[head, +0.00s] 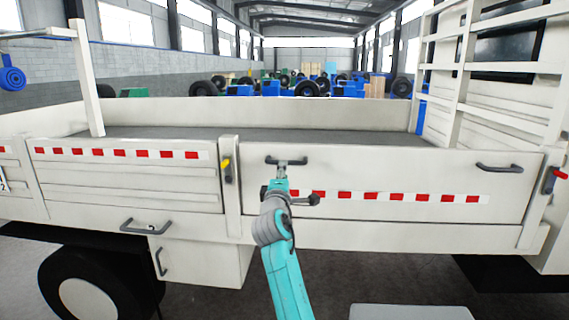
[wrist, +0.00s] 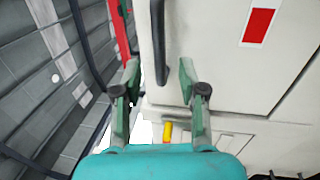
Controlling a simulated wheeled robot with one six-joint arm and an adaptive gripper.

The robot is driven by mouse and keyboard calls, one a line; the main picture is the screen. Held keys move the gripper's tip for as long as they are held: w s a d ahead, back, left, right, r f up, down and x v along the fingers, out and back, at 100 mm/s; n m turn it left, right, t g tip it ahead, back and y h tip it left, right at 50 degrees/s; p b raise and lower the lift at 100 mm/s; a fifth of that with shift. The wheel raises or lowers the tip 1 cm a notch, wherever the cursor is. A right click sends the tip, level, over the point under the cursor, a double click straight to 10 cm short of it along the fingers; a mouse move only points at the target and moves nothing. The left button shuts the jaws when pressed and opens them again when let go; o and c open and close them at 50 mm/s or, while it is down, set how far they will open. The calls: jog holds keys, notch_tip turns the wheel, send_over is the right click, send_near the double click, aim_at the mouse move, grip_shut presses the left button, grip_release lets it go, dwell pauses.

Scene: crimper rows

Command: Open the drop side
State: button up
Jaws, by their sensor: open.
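The drop side (head: 400,170) is a white panel with a red and white strip, standing upright between two posts. A grey handle (head: 300,161) is near its left top, and another grey handle (head: 500,168) is near its right top. My gripper (head: 281,170) is at the left handle. In the wrist view, my gripper (wrist: 158,72) is open, with the dark handle bar (wrist: 158,35) running between its fingertips; contact cannot be told. A yellow-tipped latch (head: 226,168) is on the left post and shows in the wrist view (wrist: 167,130). A red-tipped latch (head: 560,174) is on the right post.
Another white side panel (head: 120,185) is left of the left post. A lower handle (head: 146,227) and a box below the bed (head: 205,262) sit under it. A wheel (head: 88,298) is at lower left. The flat bed (head: 250,137) behind the panel looks empty.

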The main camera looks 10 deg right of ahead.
jog(key=shift+x, duration=3.15)
grip_shut()
